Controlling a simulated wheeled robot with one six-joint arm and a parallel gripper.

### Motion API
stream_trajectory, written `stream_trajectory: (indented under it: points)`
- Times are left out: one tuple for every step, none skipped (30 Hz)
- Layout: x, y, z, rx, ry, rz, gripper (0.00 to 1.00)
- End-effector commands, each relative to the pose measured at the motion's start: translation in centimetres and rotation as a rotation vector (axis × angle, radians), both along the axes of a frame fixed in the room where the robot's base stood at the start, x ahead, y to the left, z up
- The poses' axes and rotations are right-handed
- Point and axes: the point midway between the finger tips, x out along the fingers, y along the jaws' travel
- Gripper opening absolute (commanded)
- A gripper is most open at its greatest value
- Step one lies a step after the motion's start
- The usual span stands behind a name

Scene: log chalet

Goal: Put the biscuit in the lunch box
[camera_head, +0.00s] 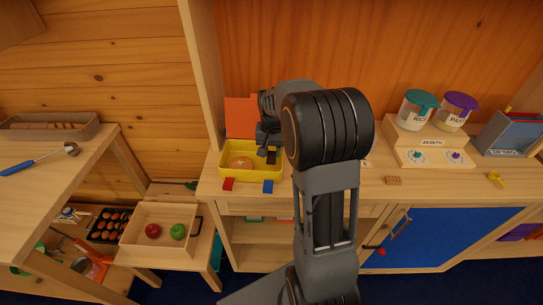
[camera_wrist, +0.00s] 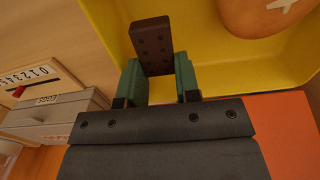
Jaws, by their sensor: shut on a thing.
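My gripper (camera_wrist: 160,76) is shut on a dark brown rectangular biscuit (camera_wrist: 152,42) with small dots, held between its green fingers. In the head view, the biscuit (camera_head: 271,157) is at the right side of the yellow lunch box (camera_head: 252,178), inside its outline. The yellow box fills much of the wrist view behind the biscuit. I cannot tell whether the biscuit touches the box floor. A round bread roll (camera_head: 240,162) lies in the left part of the box; it also shows at the top right of the wrist view (camera_wrist: 276,18). My arm hides part of the counter.
An orange panel (camera_head: 241,116) stands behind the box. Red (camera_head: 228,184) and blue (camera_head: 267,187) blocks are at its front. A small tan dotted piece (camera_head: 392,181) lies on the counter to the right, before the dial unit (camera_head: 430,144) with lidded jars. Some counter between is clear.

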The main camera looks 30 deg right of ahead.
Motion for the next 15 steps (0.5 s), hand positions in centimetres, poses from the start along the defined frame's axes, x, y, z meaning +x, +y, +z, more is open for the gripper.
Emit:
stream_trajectory:
  points:
    - [0.1, 0.0, -0.1, 0.000, 0.000, 0.000, 0.09]
    - [0.2, -0.1, -0.2, 0.000, 0.000, 0.000, 0.09]
    - [0.4, -0.1, -0.5, 0.000, 0.000, 0.000, 0.09]
    - [0.6, -0.1, -0.7, 0.000, 0.000, 0.000, 0.09]
    - [0.6, -0.1, -1.1, 0.001, 0.001, 0.000, 0.09]
    - [0.5, -0.1, -1.6, 0.000, 0.002, 0.000, 0.09]
    - [0.5, -0.1, -2.0, 0.000, 0.002, 0.000, 0.09]
    - [0.5, -0.1, -2.4, 0.000, 0.002, 0.000, 0.09]
    - [0.5, -0.1, -3.0, 0.001, 0.003, 0.000, 0.09]
    - [0.5, -0.1, -3.3, 0.000, 0.002, 0.000, 0.09]
    - [0.5, -0.1, -3.5, 0.001, 0.001, 0.000, 0.09]
    - [0.5, -0.1, -3.7, 0.000, 0.000, 0.000, 0.09]
    - [0.5, -0.1, -3.7, -0.001, -0.001, 0.000, 0.09]
    - [0.5, -0.1, -3.7, -0.001, -0.001, 0.000, 0.09]
    - [0.5, -0.1, -3.7, -0.001, -0.001, 0.000, 0.09]
